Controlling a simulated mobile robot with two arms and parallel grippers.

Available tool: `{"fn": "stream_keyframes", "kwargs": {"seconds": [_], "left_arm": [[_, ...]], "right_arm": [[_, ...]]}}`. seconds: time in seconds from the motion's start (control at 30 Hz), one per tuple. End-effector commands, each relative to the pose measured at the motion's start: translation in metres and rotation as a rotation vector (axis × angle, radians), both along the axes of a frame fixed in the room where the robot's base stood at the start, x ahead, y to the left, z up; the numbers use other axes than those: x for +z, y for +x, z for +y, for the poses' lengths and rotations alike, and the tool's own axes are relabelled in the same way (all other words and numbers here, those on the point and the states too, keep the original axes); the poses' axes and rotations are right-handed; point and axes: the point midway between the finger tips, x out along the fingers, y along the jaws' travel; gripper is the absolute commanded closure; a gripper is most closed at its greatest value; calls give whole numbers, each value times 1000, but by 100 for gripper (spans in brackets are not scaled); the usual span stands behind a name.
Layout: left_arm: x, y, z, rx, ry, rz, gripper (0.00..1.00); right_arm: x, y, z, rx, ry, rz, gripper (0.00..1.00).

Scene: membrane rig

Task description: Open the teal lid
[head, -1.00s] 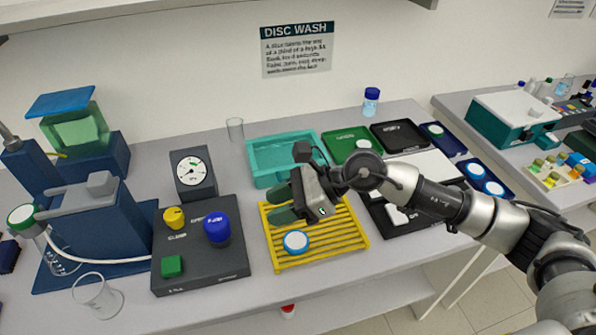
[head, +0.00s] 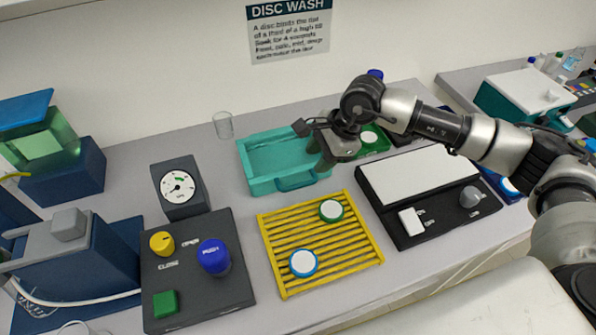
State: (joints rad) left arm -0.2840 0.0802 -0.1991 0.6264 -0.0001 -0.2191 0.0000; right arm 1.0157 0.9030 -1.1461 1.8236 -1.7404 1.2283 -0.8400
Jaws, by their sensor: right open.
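A teal rectangular box or tray (head: 262,160) stands at the back middle of the bench. It has a raised rim and a teal handle (head: 296,181) on its front side. I cannot tell whether its recessed teal top is a lid or an open inside. My right gripper (head: 322,158) is open over the right end of this teal box, with its fingers pointing down and left. Its wrist hides the box's back right corner, and I cannot tell whether the fingers touch it. My left gripper is not in view.
A yellow slatted rack (head: 263,232) in front bears a green-rimmed disc (head: 331,210) and a blue-rimmed disc (head: 303,263). A dark control panel (head: 225,290) with knobs stands left. A glass (head: 223,125) stands behind. A black tray with a white plate (head: 420,178) lies right.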

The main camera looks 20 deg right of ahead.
Motion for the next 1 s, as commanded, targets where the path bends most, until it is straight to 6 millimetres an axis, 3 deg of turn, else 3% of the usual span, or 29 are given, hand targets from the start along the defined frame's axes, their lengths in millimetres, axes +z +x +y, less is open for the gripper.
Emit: {"fn": "stream_keyframes", "kwargs": {"seconds": [0.23, 0.5, 0.67, 0.9, 1.0], "left_arm": [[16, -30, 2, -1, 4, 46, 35], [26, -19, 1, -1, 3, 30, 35], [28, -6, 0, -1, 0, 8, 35], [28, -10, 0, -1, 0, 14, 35], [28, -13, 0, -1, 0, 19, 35]], "right_arm": [[-41, 6, 20, 3, 2, 4, 60], [-76, 12, 35, 1, 3, 2, 60], [-84, 13, 37, 1, 3, 0, 60], [-85, 13, 37, 1, 3, 0, 60], [-85, 13, 37, 1, 3, 0, 75]]}}
